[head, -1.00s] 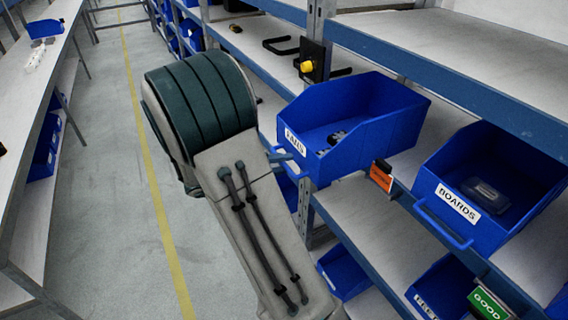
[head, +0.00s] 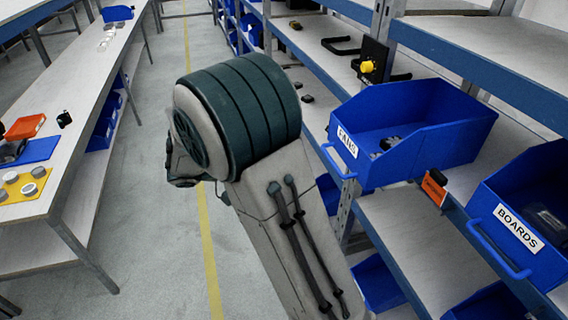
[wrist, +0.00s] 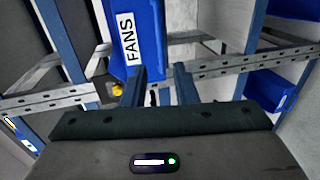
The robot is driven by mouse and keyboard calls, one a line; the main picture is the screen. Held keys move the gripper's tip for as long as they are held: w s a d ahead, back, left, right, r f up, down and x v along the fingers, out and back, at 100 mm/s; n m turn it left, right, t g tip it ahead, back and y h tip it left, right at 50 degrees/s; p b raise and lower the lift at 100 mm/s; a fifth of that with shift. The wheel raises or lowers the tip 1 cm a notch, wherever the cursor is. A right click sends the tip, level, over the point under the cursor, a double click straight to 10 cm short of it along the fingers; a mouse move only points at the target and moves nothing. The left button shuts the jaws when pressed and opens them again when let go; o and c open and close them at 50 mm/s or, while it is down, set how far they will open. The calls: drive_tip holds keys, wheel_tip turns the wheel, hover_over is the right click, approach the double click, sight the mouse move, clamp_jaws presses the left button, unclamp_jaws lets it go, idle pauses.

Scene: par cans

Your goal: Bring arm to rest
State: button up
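My arm (head: 240,120) stands bent in the middle of the head view, its large rounded joint in front of the shelf rack. My gripper is hidden from the head camera. In the wrist view my gripper (wrist: 160,88) shows two dark fingers with a clear gap between them and nothing held. A blue bin labelled FANS (head: 440,145) sits on the shelf to the right of my arm, with small dark items inside. The same bin shows in the wrist view (wrist: 148,62), beyond the fingers; whether they touch it I cannot tell, but they look apart.
A blue BOARDS bin (head: 520,225) stands at the right, with an orange tag (head: 434,187) on the shelf edge between the bins. A yellow knob (head: 367,66) is on the rack. A workbench (head: 85,150) with a yellow mat (head: 22,186) runs along the left. The aisle floor between is clear.

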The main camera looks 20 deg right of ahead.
drive_tip(key=s+a+t+y, duration=0.2)
drive_tip(key=s+y, duration=0.5)
drive_tip(key=s, duration=0.1)
drive_tip(key=s+a+f+t+y, duration=0.1)
drive_tip(key=s+a+t+y, duration=0.1)
drive_tip(key=s+y, duration=0.6)
drive_tip(key=shift+a+n+y, duration=0.3)
drive_tip(key=shift+a+n, duration=0.1)
drive_tip(key=shift+a, duration=0.2)
